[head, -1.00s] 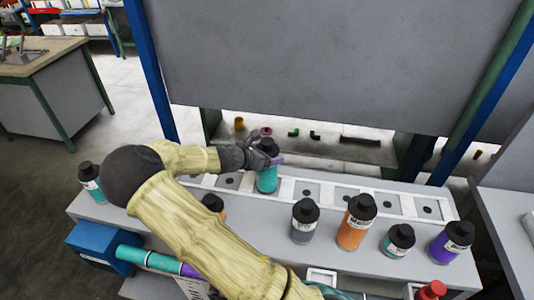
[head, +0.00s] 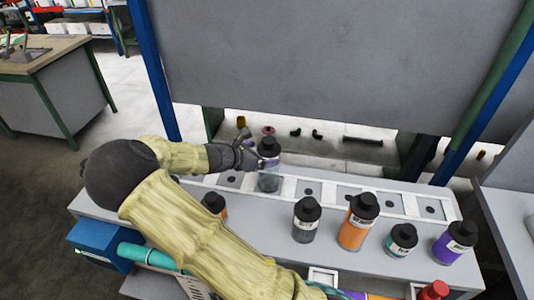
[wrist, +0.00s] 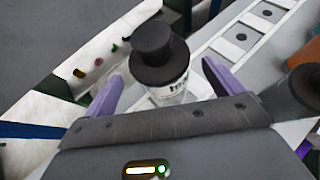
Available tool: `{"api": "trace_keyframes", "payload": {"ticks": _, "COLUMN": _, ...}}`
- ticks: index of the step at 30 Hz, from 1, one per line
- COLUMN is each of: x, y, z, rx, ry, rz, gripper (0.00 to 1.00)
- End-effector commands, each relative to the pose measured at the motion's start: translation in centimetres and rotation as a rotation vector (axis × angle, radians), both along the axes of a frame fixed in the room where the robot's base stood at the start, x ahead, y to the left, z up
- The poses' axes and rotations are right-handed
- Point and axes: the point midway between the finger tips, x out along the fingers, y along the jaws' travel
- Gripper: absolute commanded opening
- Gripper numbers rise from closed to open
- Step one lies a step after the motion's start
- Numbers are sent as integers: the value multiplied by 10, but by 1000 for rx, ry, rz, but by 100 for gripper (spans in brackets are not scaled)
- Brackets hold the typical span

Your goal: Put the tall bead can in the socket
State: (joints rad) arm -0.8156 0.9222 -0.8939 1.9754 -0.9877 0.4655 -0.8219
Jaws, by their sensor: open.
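A can with a black cap and a grey body (head: 269,181) stands upright at the white-framed socket strip (head: 325,203). Its cap and white label show in the wrist view (wrist: 168,92). My gripper (head: 262,163) is at this can, its purple fingers open on either side of it in the wrist view (wrist: 162,74). The can's base is hidden in the wrist view, so I cannot tell how deep it sits. Bare squares with dark holes show left of it (head: 229,180) and to its right (head: 308,190).
In front of the strip stand a grey can (head: 306,222), a tall orange can (head: 357,222), a short teal can (head: 400,241) and a purple can (head: 454,244). Another can (head: 213,203) is partly behind my arm. A large grey panel (head: 330,65) hangs behind the strip.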

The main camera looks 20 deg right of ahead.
Motion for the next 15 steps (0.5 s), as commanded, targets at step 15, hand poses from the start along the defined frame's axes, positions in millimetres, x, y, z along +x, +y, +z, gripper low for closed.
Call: {"api": "trace_keyframes", "payload": {"ticks": 15, "x": -25, "y": 59, "z": 34, "rx": 0, "ry": 2, "rz": 0, "gripper": 93}}
